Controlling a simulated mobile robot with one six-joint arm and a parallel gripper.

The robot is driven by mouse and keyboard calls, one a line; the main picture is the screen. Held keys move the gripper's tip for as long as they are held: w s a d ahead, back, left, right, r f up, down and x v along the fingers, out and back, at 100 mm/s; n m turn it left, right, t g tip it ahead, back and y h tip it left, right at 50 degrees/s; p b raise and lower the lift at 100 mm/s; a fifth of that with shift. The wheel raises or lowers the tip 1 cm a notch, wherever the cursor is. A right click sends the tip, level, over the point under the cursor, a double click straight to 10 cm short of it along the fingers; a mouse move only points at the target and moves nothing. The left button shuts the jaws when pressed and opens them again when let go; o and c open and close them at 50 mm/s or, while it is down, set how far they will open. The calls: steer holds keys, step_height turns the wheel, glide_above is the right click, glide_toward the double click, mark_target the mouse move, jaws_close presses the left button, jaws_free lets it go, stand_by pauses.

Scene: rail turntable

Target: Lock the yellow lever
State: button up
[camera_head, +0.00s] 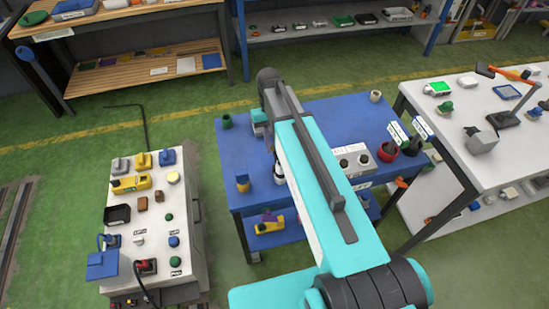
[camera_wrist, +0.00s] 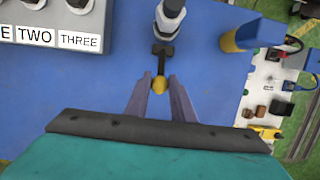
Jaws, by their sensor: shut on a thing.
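The yellow lever (camera_wrist: 159,85) shows in the wrist view as a small yellow knob at the end of a short black stem. The stem runs up to a grey-white post (camera_wrist: 170,12) with a dark collar. My gripper (camera_wrist: 159,82) has its two fingers on either side of the knob and is shut on it.
A white cabinet (camera_head: 125,215) with several small parts stands left. A white table (camera_head: 455,110) stands right.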

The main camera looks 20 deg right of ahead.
steer(key=shift+s+r, duration=0.15)
steer(key=shift+s, duration=0.05)
steer(key=shift+s+r, duration=0.45)
steer(key=shift+s, duration=0.2)
stand_by(0.6)
steer(key=shift+s+r, duration=0.4)
steer(key=shift+s, duration=0.1)
